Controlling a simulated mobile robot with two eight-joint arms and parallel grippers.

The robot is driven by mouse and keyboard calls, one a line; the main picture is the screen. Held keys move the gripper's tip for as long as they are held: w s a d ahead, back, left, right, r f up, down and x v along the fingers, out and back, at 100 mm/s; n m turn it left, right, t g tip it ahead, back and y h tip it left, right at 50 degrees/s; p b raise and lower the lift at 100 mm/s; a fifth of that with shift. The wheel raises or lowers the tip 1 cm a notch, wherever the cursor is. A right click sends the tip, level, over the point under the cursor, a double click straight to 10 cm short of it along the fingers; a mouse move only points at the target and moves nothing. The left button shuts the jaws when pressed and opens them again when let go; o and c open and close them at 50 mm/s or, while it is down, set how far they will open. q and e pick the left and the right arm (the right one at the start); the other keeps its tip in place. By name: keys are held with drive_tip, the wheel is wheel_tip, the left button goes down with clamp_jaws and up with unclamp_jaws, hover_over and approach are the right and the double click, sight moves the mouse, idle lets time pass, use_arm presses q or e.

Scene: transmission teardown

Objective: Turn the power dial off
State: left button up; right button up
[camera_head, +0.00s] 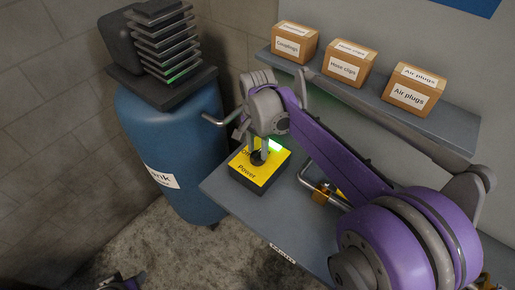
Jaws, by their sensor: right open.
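The yellow power box (268,173), labelled "Power", sits on the left end of the lower grey shelf. Its dark round dial (258,158) is partly hidden by my right gripper (257,152).
A blue tank (185,145) with a finned dark unit (165,45) on top stands left of the shelf (240,207). Three cartons line the upper shelf (440,123).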

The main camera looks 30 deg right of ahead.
clamp_jaws()
drive_tip(key=shift+n, duration=0.4)
drive_tip(key=n, duration=0.3)
drive_tip(key=shift+n, duration=0.3)
drive_tip(key=n, duration=0.9)
drive_tip(key=shift+n, duration=2.3)
